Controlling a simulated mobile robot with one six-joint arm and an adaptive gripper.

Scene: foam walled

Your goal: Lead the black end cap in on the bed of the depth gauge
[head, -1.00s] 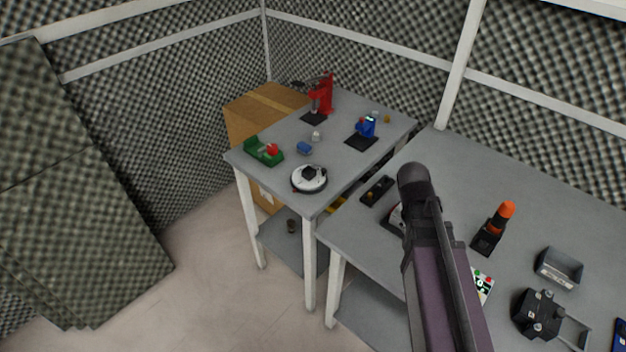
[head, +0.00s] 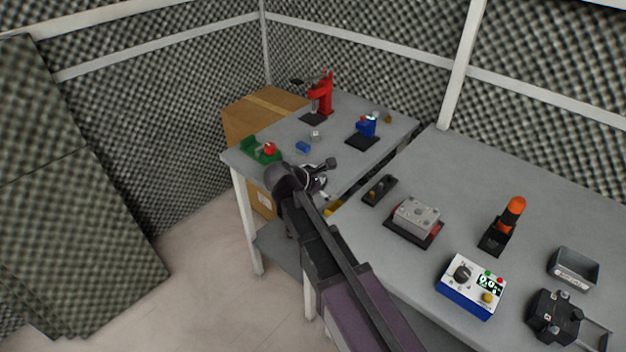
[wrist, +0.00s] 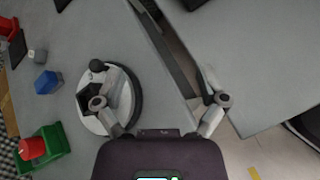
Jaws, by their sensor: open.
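A black angular piece (wrist: 92,95), which looks like the end cap, sits on a round white disc (wrist: 82,117) in the wrist view. My gripper (wrist: 160,75) is open and empty, with its left finger over the disc. In the head view my gripper (head: 318,179) hides most of the disc and the black piece. A blue device with a small display (head: 367,127), which appears to be the depth gauge, stands on a black base at the back of the far table. I cannot make out detail on its bed.
The far table (head: 350,165) also holds a red press (head: 322,95), a green fixture with a red knob (head: 262,151), a blue block (head: 303,147) and a small pale piece (head: 316,134). A gap separates it from the near table (head: 450,210), which carries a blue-and-white control box (head: 470,287).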

